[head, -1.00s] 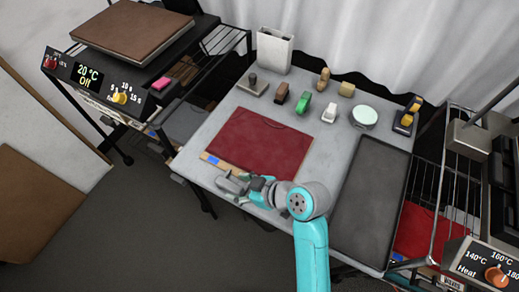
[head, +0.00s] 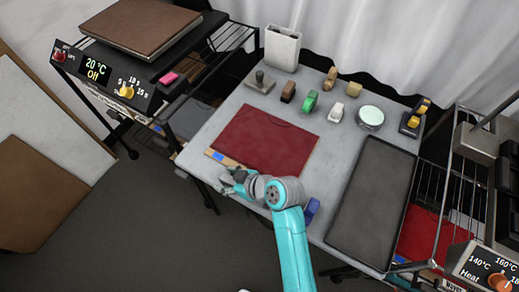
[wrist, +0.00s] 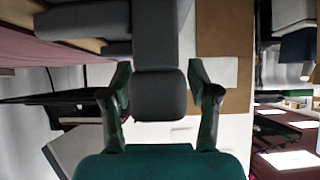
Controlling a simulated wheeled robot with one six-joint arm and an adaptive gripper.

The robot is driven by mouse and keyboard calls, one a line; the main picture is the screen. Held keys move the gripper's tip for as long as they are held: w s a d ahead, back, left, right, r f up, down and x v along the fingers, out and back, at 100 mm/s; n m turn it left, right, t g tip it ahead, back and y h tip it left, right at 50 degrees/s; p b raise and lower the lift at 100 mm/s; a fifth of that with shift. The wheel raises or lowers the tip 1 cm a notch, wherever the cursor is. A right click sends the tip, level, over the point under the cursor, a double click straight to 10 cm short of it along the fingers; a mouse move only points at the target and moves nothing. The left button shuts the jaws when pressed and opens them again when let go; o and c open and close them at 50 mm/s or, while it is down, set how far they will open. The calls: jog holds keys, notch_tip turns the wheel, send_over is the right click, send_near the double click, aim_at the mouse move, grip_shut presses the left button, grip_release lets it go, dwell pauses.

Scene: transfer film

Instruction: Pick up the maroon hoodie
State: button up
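The maroon hoodie (head: 265,140) lies as a flat, folded rectangle on the grey table, with a faint curved neckline near its far edge. My gripper (head: 230,182) is at the table's front left edge, just in front of the hoodie's near left corner. In the wrist view the two fingers (wrist: 159,78) are spread apart, with a dark grey block showing between them; I cannot tell what it belongs to. A maroon surface, likely the hoodie (wrist: 60,46), shows at the upper left there, outside the fingers. The hoodie is not between the fingers.
A tan ruler-like strip (head: 222,158) runs along the hoodie's near edge. A dark tray (head: 372,205) fills the table's right side. Several small tools and a white container (head: 282,48) stand at the back. A press (head: 140,38) stands left. A red cloth (head: 420,235) is on the right rack.

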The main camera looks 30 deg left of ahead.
grip_shut()
